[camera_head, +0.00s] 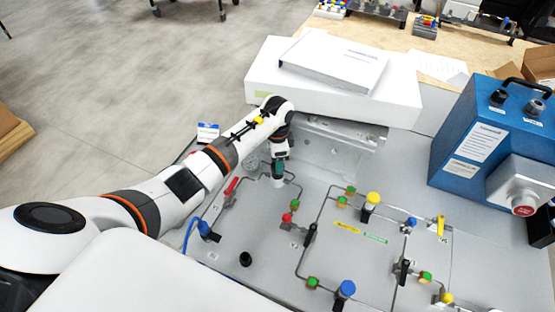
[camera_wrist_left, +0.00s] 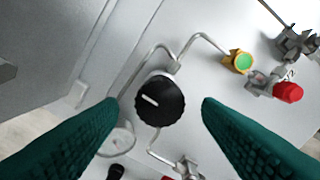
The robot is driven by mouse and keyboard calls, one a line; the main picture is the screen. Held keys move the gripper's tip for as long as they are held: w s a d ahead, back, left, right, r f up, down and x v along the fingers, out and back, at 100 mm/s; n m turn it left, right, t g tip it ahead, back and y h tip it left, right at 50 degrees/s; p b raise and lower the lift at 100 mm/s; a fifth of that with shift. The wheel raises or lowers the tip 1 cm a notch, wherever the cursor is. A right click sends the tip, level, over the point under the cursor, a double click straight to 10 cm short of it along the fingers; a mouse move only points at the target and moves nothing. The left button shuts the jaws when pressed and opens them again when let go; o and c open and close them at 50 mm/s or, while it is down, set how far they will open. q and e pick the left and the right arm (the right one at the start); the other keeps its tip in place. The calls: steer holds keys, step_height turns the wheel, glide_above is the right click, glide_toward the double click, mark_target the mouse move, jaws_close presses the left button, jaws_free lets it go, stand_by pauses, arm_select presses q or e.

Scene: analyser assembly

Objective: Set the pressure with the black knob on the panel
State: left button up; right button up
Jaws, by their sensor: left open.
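The black knob (camera_wrist_left: 160,100) is round with a ribbed edge and a white pointer line, in the middle of the left wrist view. The panel (camera_head: 270,230) is grey with pipes and valves. My left gripper (camera_wrist_left: 158,106) is open, with one teal finger on each side of the knob in that view and visible gaps between. I cannot tell how far above the knob the fingertips are. In the head view the left gripper (camera_head: 280,172) points down over the panel's upper left part and hides the knob. My right gripper is not in view.
A blue analyser case (camera_head: 470,135) stands at the right.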

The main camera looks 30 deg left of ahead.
arm_select(q)
steer(key=shift+f, duration=1.2)
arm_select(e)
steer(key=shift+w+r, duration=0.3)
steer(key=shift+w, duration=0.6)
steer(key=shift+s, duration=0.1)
arm_select(q)
steer(key=shift+c, duration=0.9)
steer(key=c, duration=0.8)
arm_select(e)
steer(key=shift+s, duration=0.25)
arm_select(q)
steer(key=shift+m, duration=0.3)
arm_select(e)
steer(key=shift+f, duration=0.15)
